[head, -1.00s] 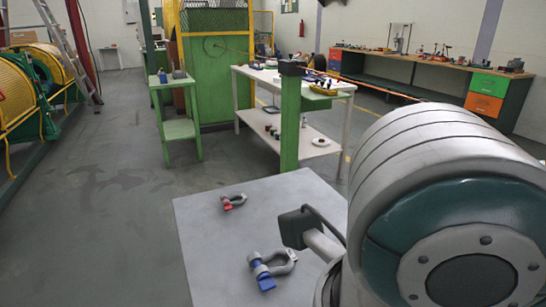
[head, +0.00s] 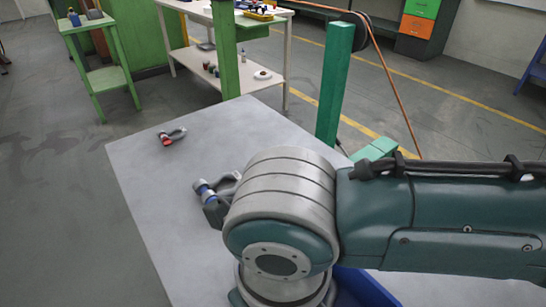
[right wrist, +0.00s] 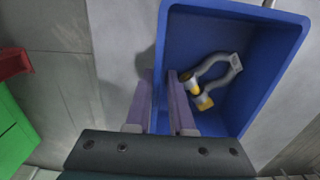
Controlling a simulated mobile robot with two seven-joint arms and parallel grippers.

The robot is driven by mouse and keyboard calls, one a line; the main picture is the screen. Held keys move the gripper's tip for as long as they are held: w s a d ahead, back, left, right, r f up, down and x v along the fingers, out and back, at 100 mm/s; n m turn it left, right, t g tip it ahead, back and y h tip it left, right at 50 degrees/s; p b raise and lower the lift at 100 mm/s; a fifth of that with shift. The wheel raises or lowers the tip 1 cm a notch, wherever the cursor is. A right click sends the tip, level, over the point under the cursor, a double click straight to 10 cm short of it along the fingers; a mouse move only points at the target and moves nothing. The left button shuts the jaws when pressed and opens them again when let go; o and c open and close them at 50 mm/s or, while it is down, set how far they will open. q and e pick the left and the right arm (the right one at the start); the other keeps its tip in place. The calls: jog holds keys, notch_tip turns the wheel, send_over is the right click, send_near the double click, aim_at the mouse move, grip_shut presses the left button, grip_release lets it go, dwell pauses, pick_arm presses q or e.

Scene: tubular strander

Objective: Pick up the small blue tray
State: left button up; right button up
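The small blue tray (right wrist: 290,45) fills the upper right of the right wrist view. A grey shackle with a yellow pin (right wrist: 228,70) lies inside it. In the head view only a corner of the blue tray (head: 362,288) shows at the bottom, behind my right arm. My right gripper (right wrist: 161,82) is at the tray's left wall, one purple finger outside the wall and one inside. The fingers stand apart with the wall between them; I see no clear grip on it. The head view hides this gripper behind my arm. My left gripper is not in view.
The grey table (head: 150,190) also carries a shackle with a red pin (head: 172,136) and a shackle with a blue pin (head: 206,188). A green post (head: 333,85) stands behind the table. A white bench (head: 285,70) and a green stand (head: 103,80) are farther back.

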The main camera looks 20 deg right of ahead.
jog(key=shift+c, duration=0.3)
grip_shut()
dwell(1.1)
